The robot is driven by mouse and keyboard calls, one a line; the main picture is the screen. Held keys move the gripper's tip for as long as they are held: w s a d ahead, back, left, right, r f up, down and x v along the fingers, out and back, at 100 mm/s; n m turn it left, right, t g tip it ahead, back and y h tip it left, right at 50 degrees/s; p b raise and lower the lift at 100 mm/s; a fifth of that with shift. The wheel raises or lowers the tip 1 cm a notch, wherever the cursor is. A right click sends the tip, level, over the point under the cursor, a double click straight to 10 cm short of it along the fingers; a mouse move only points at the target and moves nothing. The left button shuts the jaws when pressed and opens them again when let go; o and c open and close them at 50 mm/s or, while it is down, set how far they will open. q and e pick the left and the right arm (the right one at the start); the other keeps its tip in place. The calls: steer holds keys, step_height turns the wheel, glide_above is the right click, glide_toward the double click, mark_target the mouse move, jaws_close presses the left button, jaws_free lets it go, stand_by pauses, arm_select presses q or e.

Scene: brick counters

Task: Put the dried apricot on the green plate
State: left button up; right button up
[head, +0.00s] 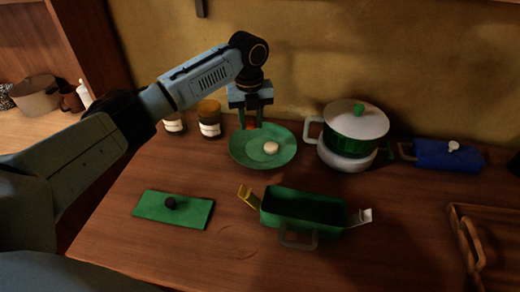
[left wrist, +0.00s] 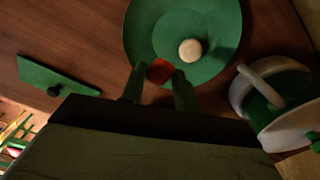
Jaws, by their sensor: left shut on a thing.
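The green plate (head: 245,153) lies on the wooden counter near the back wall. It also shows in the left wrist view (left wrist: 150,30). A round pale item (head: 271,147) rests on the plate, right of its middle. My left gripper (head: 251,124) points down above the plate's back left part. It is shut on a small orange-red piece, the dried apricot (left wrist: 159,71), which shows between the fingertips in the left wrist view. Whether the apricot touches the plate I cannot tell. My right gripper is not in view.
A white and green pot (head: 355,125) stands close right of the plate. Two jars (head: 209,120) stand behind left. An open green box (head: 300,208) with clasps and a green lid (head: 173,209) lie in front. A blue box (head: 448,154) and wooden tray (head: 490,215) are right.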

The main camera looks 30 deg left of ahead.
mark_target(252, 154)
arm_select(q)
step_height(252, 154, down, 10)
steer(key=shift+r+b, duration=0.2)
steer(key=shift+b, duration=0.4)
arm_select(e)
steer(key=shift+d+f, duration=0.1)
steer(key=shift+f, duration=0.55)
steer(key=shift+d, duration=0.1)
arm_select(q)
steer(key=shift+f, duration=0.1)
steer(key=o, duration=0.7)
steer(key=shift+f, duration=0.1)
steer(key=shift+c, duration=0.2)
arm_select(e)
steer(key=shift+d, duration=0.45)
